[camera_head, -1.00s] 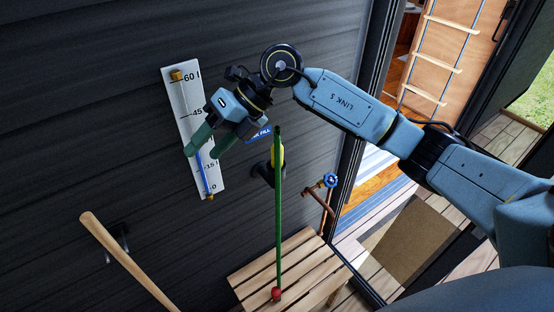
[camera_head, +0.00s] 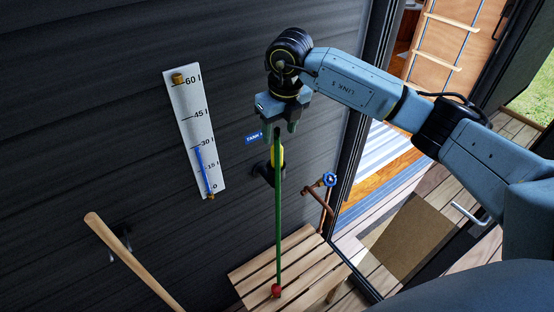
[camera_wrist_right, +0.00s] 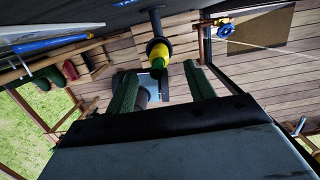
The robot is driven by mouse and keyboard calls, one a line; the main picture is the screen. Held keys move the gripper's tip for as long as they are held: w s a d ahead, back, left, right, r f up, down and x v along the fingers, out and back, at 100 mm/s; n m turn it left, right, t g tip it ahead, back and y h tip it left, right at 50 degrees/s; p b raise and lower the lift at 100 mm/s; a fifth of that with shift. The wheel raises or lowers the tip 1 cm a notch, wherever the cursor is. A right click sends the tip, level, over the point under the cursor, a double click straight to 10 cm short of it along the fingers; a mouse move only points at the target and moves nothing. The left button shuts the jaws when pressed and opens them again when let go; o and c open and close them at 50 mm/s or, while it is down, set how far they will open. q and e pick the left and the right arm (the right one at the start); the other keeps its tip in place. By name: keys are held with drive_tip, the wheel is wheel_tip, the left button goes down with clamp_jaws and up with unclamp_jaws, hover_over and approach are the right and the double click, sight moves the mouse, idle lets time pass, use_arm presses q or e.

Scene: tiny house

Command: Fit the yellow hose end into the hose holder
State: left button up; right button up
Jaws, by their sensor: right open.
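The yellow hose end (camera_head: 280,154) is upright at a black fitting (camera_head: 262,171) on the dark wall, below a blue label. A thin green hose (camera_head: 278,225) runs down from it in the head view. In the right wrist view the yellow hose end (camera_wrist_right: 158,52) shows by a black ring (camera_wrist_right: 156,44), its dark green tip toward the camera. I cannot tell whether this fitting is the hose holder or how deep the end sits. My right gripper (camera_head: 281,130) is open and empty, pointing down just above the hose end. In its wrist view the fingers (camera_wrist_right: 163,72) lie on either side of it.
A white gauge board (camera_head: 196,130) is on the wall to the left. A wooden handle (camera_head: 130,258) stands lower left. A slatted bench (camera_head: 295,265), with a red ball (camera_head: 276,291) at the hose's lower end, is below. A copper pipe with a blue valve (camera_head: 330,180) is right.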

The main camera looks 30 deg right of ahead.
sight(277, 147)
drive_tip(key=f, duration=0.2)
drive_tip(key=f+p, duration=0.1)
drive_tip(key=f, duration=0.1)
drive_tip(key=shift+w+a+f+p, duration=0.15)
drive_tip(key=shift+w+p, duration=0.05)
drive_tip(key=shift+p, duration=0.1)
drive_tip(key=shift+w+f, duration=0.1)
drive_tip(key=shift+f, duration=0.4)
clamp_jaws()
